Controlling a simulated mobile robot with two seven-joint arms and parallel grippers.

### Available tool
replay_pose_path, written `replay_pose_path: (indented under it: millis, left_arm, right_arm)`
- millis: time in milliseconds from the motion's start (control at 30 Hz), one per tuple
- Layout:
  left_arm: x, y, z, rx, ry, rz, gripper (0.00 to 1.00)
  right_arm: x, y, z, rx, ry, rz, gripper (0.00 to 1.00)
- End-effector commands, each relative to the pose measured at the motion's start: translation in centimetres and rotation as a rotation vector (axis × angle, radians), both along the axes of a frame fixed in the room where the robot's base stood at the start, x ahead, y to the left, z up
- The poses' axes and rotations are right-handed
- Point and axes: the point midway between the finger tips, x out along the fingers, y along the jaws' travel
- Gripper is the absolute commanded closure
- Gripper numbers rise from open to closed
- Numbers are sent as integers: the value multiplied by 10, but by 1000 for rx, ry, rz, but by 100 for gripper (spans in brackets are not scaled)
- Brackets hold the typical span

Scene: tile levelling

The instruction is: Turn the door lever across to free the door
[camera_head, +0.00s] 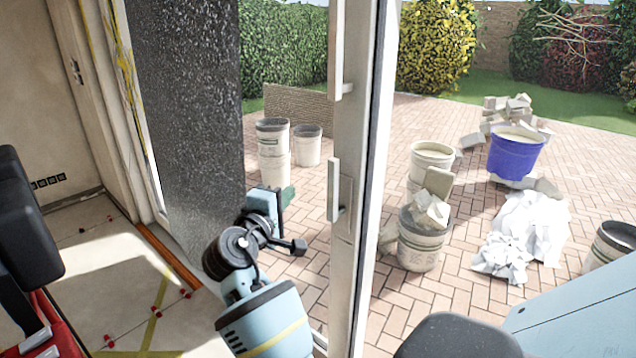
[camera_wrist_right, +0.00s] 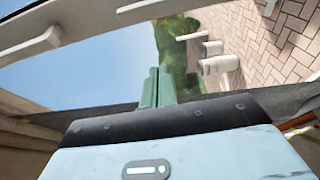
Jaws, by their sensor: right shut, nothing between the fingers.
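The door lever (camera_head: 333,190) is a pale, upright bar on the white door frame, with its mount at its lower end. A longer pale upright handle (camera_head: 337,50) is above it on the same frame. My right gripper (camera_head: 288,196) has green fingers, shut and empty, just left of the lever and apart from it in the picture. In the right wrist view the green fingers (camera_wrist_right: 157,88) are together with nothing between them. A pale frame with handle-like bars crosses the top left there; which bar is the lever I cannot tell. My left gripper is not in view.
The door frame (camera_head: 362,150) stands upright right of my right arm. A dark speckled panel (camera_head: 190,110) is on the left. Outside on brick paving are several white buckets (camera_head: 432,160), a blue tub (camera_head: 515,153) and crumpled white sheeting (camera_head: 530,225).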

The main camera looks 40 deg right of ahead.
Motion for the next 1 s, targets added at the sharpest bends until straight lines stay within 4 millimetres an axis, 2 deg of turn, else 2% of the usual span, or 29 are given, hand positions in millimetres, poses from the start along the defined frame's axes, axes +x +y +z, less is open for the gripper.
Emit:
replay_pose_path:
  millis: [233,367,900,1000]
  left_arm:
    - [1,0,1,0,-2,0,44]
    - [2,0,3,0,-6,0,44]
    - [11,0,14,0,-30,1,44]
    - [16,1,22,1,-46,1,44]
  right_arm:
    - [1,-2,0,0,0,1,100]
    - [4,-11,1,-1,1,-1,100]
    - [41,-93,1,-1,-1,1,100]
    - [29,-92,3,2,-4,3,100]
